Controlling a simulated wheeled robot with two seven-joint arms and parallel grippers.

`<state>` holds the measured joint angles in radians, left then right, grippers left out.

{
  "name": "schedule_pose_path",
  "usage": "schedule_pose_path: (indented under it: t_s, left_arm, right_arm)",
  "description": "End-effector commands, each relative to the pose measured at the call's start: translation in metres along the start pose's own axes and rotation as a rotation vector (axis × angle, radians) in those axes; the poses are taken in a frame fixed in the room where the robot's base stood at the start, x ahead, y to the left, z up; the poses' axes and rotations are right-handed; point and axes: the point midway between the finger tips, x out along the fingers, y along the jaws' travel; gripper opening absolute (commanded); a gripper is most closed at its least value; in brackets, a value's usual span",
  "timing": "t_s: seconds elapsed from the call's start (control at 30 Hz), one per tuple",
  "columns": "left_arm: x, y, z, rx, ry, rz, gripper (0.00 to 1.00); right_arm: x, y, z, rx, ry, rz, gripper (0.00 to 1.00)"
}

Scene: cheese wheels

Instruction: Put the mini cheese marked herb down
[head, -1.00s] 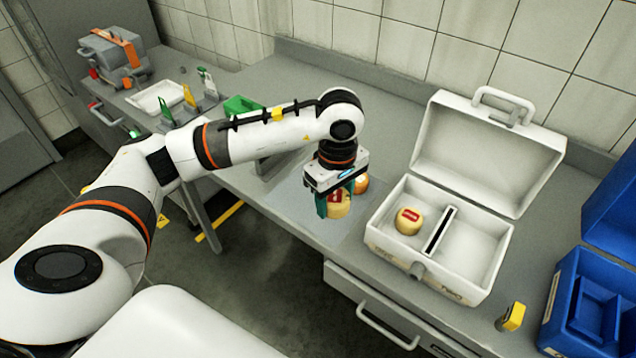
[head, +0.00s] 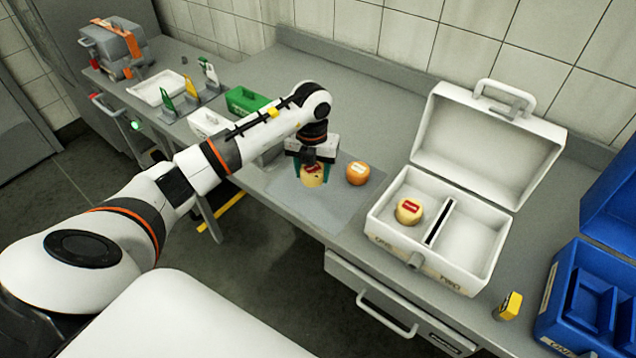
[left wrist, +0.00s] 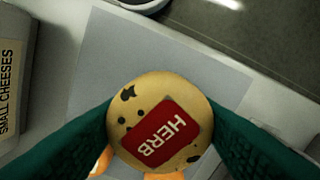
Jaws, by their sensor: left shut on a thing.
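The mini cheese marked herb (head: 312,178) is pale yellow with dark flecks and a red label. It also shows in the left wrist view, where the label reads HERB (left wrist: 160,130). My left gripper (head: 311,174) is shut on it, with a green finger on each side. The cheese is over the grey mat (head: 330,205) on the counter; I cannot tell whether it touches the mat. My right gripper is not in view.
An orange cheese (head: 358,173) with a white label sits close to the right of the held one. An open white case (head: 490,262) holds a yellow cheese (head: 408,211) in its left compartment. A blue case (head: 590,310) stands at the right. The mat's front part is clear.

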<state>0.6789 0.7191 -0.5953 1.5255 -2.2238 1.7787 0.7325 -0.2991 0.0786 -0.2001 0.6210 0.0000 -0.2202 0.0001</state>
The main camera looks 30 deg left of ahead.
Motion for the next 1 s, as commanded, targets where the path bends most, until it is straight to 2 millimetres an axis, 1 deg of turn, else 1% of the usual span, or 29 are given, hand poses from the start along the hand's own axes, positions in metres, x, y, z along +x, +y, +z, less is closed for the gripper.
schedule_pose_path:
  t_s: [0.03,0.1,0.27,0.37,0.5,0.57,0.77,0.9,0.93,1.0]
  left_arm:
    - [0.007,0.001,0.001,0.000,-0.004,0.000,0.29]
    - [0.017,0.000,0.001,0.002,-0.003,0.000,0.29]
    - [0.029,0.001,0.000,0.003,-0.001,0.001,0.29]
    - [0.040,0.000,0.001,0.004,-0.003,-0.001,0.29]
    - [0.060,0.001,0.001,0.004,-0.002,0.001,0.29]
    - [0.064,0.001,0.000,0.005,0.000,0.001,0.29]
    - [0.064,0.000,0.000,0.006,0.002,0.000,0.29]
    - [0.069,0.000,0.000,0.006,0.002,0.000,0.29]
    - [0.068,0.000,0.000,0.006,0.001,0.000,0.59]
    - [0.067,0.000,0.000,0.006,0.001,0.000,0.70]
  right_arm:
    - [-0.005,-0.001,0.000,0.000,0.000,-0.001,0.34]
    - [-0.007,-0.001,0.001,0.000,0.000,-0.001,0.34]
    - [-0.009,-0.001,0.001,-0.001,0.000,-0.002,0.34]
    - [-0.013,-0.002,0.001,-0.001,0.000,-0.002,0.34]
    - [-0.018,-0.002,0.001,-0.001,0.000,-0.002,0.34]
    - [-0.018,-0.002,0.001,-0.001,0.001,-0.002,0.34]
    - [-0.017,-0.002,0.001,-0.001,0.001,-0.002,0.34]
    - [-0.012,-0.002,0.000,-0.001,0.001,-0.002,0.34]
    - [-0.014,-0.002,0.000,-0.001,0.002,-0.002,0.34]
    - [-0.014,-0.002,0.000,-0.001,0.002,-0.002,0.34]
